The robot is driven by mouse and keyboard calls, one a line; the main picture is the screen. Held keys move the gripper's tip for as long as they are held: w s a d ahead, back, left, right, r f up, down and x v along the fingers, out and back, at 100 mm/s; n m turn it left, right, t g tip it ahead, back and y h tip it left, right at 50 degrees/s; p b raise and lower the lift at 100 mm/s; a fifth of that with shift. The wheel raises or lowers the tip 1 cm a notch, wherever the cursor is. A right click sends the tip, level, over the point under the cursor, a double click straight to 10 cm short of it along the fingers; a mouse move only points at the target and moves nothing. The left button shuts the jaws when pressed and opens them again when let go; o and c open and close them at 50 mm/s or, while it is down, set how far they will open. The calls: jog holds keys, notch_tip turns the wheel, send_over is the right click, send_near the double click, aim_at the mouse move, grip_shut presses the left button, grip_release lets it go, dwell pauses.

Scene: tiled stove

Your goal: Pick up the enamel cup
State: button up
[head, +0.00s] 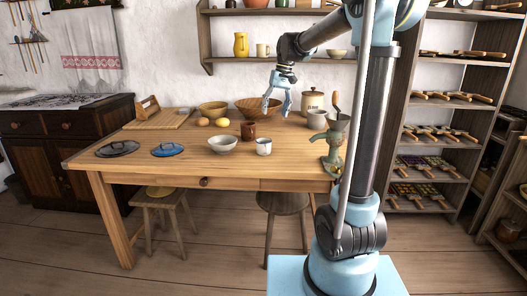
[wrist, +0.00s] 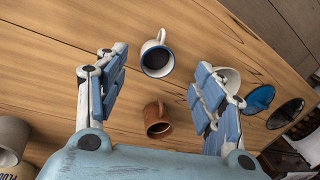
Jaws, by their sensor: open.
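The enamel cup (head: 264,147) is white with a dark inside and stands upright near the front edge of the wooden table. In the wrist view the cup (wrist: 157,40) is at top centre, its handle pointing up. My gripper (head: 277,108) is open and empty, pointing down above the table, higher than the cup and farther back. In the wrist view my gripper (wrist: 158,68) has its fingers spread on either side of the picture, with the cup seen between and beyond them. A brown mug (head: 248,131) stands just behind the cup; the mug (wrist: 157,121) also shows between the fingers.
A white bowl (head: 222,145) is left of the cup, with a blue lid (head: 167,149) and a dark lid (head: 118,148) farther left. A green grinder (head: 335,145) stands right.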

send_near(266, 146)
notch_tip(266, 146, down, 5)
jog(key=shift+s+a+f, duration=0.1)
jog(key=shift+a+f, duration=0.2)
jog(key=shift+f, duration=0.6)
jog(key=shift+s+a+f, duration=0.1)
jog(key=shift+a+f, duration=0.2)
jog(key=shift+f, duration=0.6)
jog(key=shift+a+f, duration=0.3)
jog(key=shift+f, duration=0.6)
grip_shut()
